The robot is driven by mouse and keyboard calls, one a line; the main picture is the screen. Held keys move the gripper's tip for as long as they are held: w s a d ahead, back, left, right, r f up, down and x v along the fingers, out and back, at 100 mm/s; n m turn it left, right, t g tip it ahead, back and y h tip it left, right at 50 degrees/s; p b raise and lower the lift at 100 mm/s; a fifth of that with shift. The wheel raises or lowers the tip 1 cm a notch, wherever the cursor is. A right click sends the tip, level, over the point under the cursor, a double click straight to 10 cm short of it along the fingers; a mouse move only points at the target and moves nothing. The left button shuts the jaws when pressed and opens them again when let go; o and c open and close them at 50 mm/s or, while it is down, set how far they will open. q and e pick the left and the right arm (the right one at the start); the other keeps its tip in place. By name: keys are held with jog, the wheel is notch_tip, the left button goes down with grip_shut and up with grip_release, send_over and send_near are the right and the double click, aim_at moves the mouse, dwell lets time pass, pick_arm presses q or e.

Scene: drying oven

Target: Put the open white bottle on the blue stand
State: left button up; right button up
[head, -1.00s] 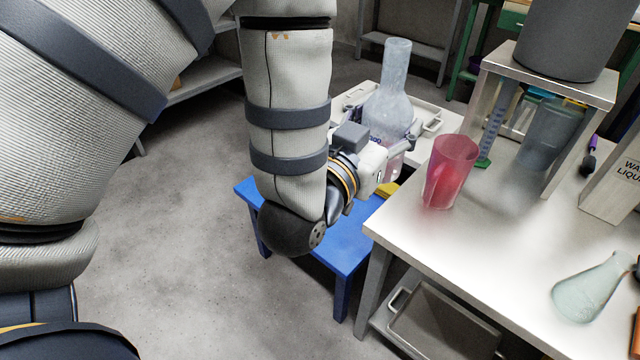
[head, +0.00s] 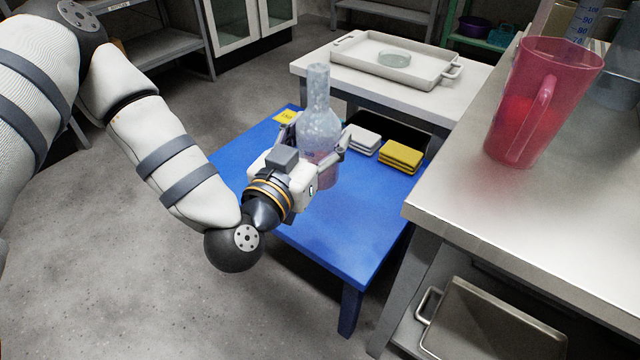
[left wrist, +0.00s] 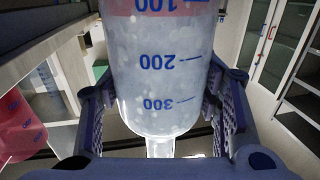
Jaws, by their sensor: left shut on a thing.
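The open white bottle (head: 319,128) is translucent, with a narrow neck, no cap and a pinkish lower part. It is upright. My left gripper (head: 314,150) is shut around its body, and the left wrist view shows the bottle (left wrist: 160,75) with blue volume marks between the fingers (left wrist: 160,110). The blue stand (head: 330,230) is a low blue table. The bottle is over its surface in the head view; I cannot tell if its base touches. My right gripper is not in view.
White pads (head: 362,139) and yellow pads (head: 401,155) lie on the blue stand's far side, with a yellow card (head: 286,116) at the far left corner. A tray (head: 395,62) is on the white table behind. A red pitcher (head: 535,105) stands on the steel bench. The stand's front is clear.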

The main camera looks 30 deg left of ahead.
pick_arm(q)
jog(key=w+a+f+b, duration=0.2)
jog(key=a+f, duration=0.2)
jog(key=w+a+f+b, duration=0.3)
jog(key=a+f, duration=0.1)
jog(key=f, duration=0.1)
jog(key=w+a+f+b, duration=0.2)
jog(key=w+a+f, duration=0.1)
jog(key=a+f, duration=0.1)
jog(key=shift+w+a+f, duration=0.1)
jog(key=shift+w+f, duration=0.1)
jog(key=shift+r, duration=0.2)
jog(key=shift+f, duration=0.15)
jog(key=o, duration=1.3)
jog(key=shift+c, duration=0.2)
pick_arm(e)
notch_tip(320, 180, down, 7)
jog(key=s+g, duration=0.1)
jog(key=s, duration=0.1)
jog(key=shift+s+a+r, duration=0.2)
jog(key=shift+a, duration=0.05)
